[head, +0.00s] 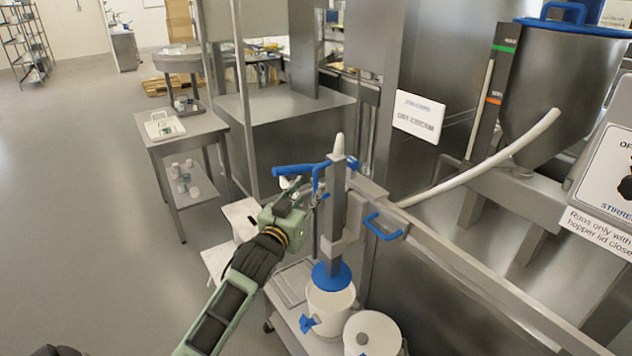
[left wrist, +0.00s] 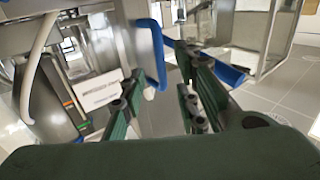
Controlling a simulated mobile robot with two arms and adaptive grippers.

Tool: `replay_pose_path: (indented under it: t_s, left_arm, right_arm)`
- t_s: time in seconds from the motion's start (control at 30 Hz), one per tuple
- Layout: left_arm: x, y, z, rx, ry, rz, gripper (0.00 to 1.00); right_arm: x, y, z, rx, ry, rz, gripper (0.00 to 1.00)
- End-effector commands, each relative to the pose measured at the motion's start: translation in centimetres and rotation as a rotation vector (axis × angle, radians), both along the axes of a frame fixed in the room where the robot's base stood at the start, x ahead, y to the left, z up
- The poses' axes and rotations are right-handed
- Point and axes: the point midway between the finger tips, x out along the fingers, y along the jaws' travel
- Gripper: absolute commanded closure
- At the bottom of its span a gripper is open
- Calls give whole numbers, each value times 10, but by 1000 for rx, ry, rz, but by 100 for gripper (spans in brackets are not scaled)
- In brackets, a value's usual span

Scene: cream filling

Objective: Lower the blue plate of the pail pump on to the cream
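The pail pump (head: 336,215) is a grey upright post with a blue plate (head: 332,277) at its lower end. The plate is over the mouth of a white pail (head: 331,303) with a blue tap. The cream is hidden from view. A blue handle (head: 317,180) is at the pump's upper left; a blue bar also shows ahead of the fingers in the left wrist view (left wrist: 157,48). My left gripper (head: 308,197) is beside this handle. Its fingers stand apart in the left wrist view (left wrist: 165,100), with nothing visibly clamped. My right gripper is out of view.
A second white round container (head: 372,334) stands right of the pail. A blue loop handle (head: 384,226) sticks out on a grey bracket right of the post. A pale hose (head: 480,166) and a hopper (head: 560,90) are at right. The floor (head: 90,210) at left is clear.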

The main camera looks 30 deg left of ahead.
Motion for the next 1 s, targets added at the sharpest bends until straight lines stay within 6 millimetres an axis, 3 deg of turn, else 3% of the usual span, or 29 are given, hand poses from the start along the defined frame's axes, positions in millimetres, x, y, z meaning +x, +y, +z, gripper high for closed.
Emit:
replay_pose_path:
  t_s: [0.2, 0.4, 0.83, 1.0]
  left_arm:
    - [34, 7, 2, 0, 0, 1, 71]
    - [56, 11, 0, 1, 2, 1, 71]
    - [63, 13, -1, 2, 1, 0, 71]
    - [63, 13, -1, 2, 2, 0, 86]
  right_arm:
    - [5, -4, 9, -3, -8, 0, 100]
    - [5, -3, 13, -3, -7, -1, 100]
    - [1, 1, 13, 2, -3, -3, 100]
    - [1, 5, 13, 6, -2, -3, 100]
